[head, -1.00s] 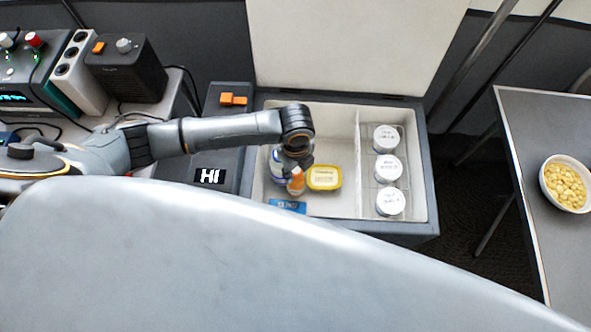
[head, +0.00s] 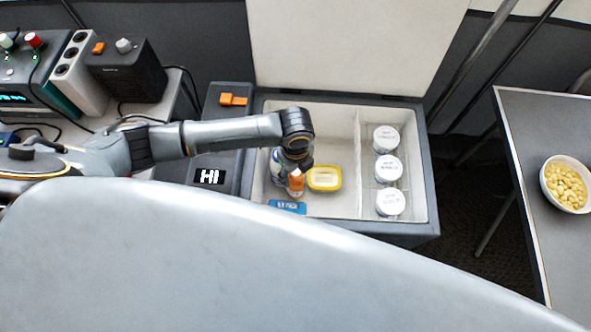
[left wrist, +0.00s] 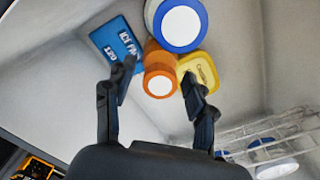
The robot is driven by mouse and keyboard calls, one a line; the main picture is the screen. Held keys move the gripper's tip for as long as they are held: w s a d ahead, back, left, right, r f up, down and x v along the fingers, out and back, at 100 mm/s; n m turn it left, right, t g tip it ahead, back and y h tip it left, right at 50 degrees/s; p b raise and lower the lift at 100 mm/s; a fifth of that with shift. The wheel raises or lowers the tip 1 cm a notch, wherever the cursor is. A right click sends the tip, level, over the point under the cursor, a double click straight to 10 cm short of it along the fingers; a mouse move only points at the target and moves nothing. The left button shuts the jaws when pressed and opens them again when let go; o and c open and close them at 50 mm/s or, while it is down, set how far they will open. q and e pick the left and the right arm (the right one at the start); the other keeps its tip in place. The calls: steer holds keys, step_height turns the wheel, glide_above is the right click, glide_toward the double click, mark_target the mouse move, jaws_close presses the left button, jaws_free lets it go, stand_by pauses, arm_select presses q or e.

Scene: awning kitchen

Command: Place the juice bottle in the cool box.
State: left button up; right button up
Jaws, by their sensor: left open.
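The juice bottle (head: 296,184), orange with a pale round top, is inside the left compartment of the open cool box (head: 432,190). In the left wrist view the bottle (left wrist: 158,72) shows its round top towards the camera, beyond and between the spread fingertips. My left gripper (head: 298,164) is over this compartment, just above the bottle, and partly hides it in the head view. In the left wrist view the gripper (left wrist: 155,90) is open, with nothing clamped between its fingers. My right gripper is not in view.
Around the bottle are a blue ice pack (head: 287,207), a yellow tub (head: 324,179) and a white-and-blue container (left wrist: 180,24). Several white-lidded jars (head: 388,169) stand in a wire rack at right. A bowl (head: 566,184) sits on the side table.

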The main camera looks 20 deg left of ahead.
arm_select(q)
step_height(320, 180, up, 12)
steer(key=p, duration=0.1)
stand_by(1.5)
